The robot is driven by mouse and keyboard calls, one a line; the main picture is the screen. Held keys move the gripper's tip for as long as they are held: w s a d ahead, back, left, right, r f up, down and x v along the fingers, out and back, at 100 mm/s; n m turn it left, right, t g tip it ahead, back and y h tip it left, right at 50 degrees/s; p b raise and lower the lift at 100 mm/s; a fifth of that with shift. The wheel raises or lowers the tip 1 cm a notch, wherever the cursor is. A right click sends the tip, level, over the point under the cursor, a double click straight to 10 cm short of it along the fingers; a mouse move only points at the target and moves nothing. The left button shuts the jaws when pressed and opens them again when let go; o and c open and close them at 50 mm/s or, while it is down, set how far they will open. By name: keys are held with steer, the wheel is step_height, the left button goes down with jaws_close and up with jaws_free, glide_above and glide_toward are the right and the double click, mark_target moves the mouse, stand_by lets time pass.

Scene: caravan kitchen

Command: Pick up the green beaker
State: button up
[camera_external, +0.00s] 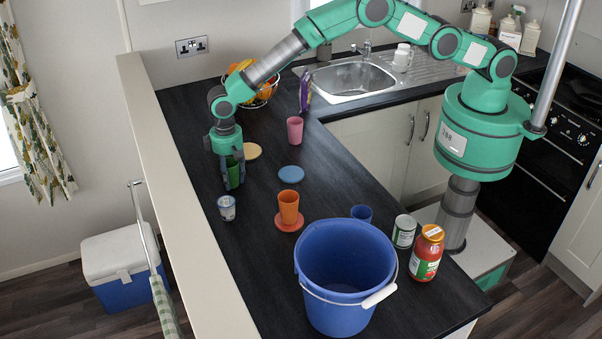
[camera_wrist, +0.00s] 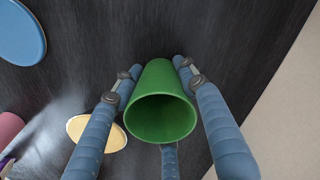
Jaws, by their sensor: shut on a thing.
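The green beaker (camera_wrist: 160,82) is between the blue-grey fingers of my gripper (camera_wrist: 155,80) in the wrist view, its open mouth facing the camera. The fingers close against it on both sides. In the external view my gripper (camera_external: 232,177) points straight down over the left part of the dark counter. Only a part of the green beaker (camera_external: 235,172) shows there between the fingers. I cannot tell whether its base touches the counter.
A pink beaker (camera_external: 295,131) and an orange beaker (camera_external: 289,207) on an orange disc (camera_external: 281,224) stand to the right. A blue bucket (camera_external: 340,315) is in front.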

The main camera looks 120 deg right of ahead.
mark_target(230, 169)
steer(key=shift+r, duration=1.5)
steer(key=shift+s+r, duration=0.1)
steer(key=shift+r, duration=0.2)
steer(key=s+a, duration=0.1)
steer(key=s, duration=0.4)
steer(key=s+r, duration=0.1)
steer(key=s, duration=0.4)
steer(key=s+a+b, duration=0.1)
steer(key=s, duration=0.4)
steer(key=shift+s+a+r, duration=0.15)
steer(key=shift+s+a, duration=0.15)
